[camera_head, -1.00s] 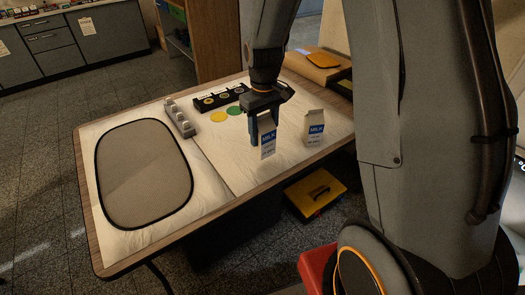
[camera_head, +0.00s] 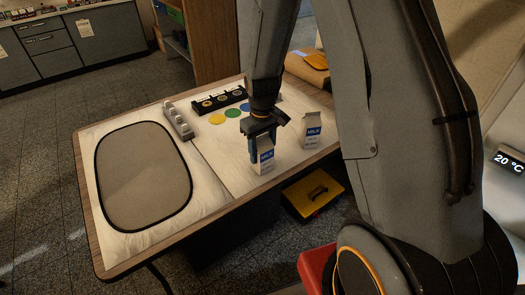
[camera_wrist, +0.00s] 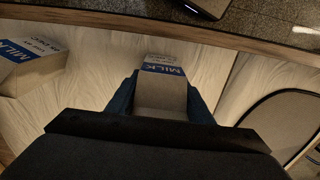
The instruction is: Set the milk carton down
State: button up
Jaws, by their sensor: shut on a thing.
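My gripper (camera_head: 262,148) is shut on a white and blue milk carton (camera_head: 265,160), its blue fingers on either side of it. The carton is upright over the pale right half of the table (camera_head: 215,161), near the front edge. I cannot tell whether its base touches the surface. In the wrist view the held carton (camera_wrist: 162,92) sits between the fingers, its lower part hidden. A second milk carton (camera_head: 312,132) stands apart to the right; it also shows at the left of the wrist view (camera_wrist: 28,68).
A grey dark-rimmed mat (camera_head: 143,175) covers the table's left half. A grey block rack (camera_head: 179,120), coloured discs (camera_head: 232,113) and a black tray (camera_head: 221,99) are at the back. A yellow toolbox (camera_head: 313,194) is below the table. Bare surface lies left of the held carton.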

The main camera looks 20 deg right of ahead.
jog(key=o, duration=1.3)
jog(key=shift+f, duration=0.1)
jog(key=shift+c, duration=0.2)
jog(key=o, duration=0.4)
